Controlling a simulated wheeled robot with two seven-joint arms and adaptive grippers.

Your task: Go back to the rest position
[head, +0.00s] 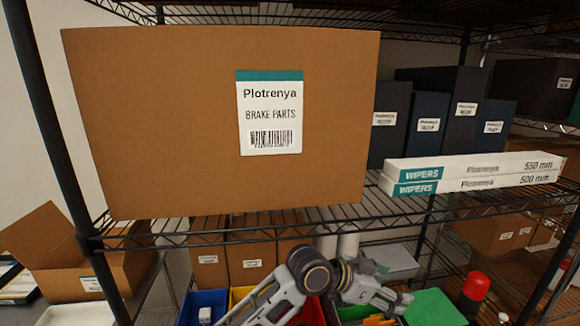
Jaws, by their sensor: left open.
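My left arm comes in at the bottom middle of the head view and bends to the right. My left gripper (400,301) is at its right end, small and partly seen, open, with nothing visible in it. It is below the wire shelf, over the bins and next to a green item (432,307). My right gripper is not in view.
A large brown brake parts box (170,120) stands on the black wire shelf (380,210). Two white wiper boxes (480,176) and several dark boxes (430,125) are to its right. Below are a blue bin (203,300), an open carton (75,270) and a red-capped bottle (473,292).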

